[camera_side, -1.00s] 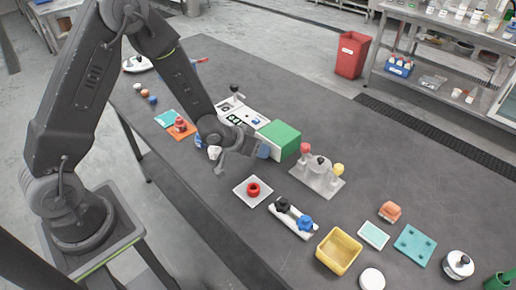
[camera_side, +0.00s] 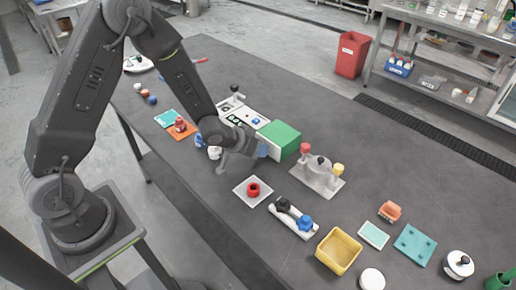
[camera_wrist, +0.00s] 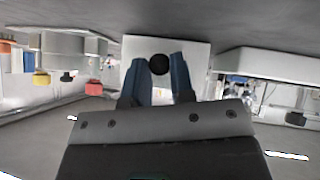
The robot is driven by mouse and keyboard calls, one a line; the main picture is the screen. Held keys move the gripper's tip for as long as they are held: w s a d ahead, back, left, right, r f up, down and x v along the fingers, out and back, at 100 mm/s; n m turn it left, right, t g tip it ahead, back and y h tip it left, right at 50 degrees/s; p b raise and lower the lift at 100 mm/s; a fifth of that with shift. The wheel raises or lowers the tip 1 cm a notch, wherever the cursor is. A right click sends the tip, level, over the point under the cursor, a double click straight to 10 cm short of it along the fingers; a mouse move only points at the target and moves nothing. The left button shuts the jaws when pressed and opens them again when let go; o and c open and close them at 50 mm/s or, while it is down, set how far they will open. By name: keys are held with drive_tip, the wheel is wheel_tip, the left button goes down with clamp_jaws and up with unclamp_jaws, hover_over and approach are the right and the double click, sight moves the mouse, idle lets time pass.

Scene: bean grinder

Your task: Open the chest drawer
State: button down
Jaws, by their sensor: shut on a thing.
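The chest is a green box (camera_side: 284,137) with a pale drawer front facing my gripper, near the middle of the table in the side view. In the wrist view the white drawer front (camera_wrist: 192,50) fills the area ahead, with a round black knob (camera_wrist: 160,62) on it. My gripper (camera_wrist: 162,64) has its two blue-grey fingers on either side of this knob and is shut on it. In the side view my gripper (camera_side: 262,149) reaches the front of the chest and hides the knob. I cannot tell whether the drawer is out at all.
A grey stand with red and yellow knobs (camera_side: 318,176) is right of the chest. White panels with controls (camera_side: 243,116) sit behind.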

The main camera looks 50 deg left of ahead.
drive_tip(key=shift+s, duration=0.1)
drive_tip(key=s, duration=0.6)
drive_tip(key=shift+s, duration=0.15)
drive_tip(key=c, duration=1)
unclamp_jaws()
drive_tip(key=shift+v, duration=3.75)
drive_tip(key=shift+r, duration=0.1)
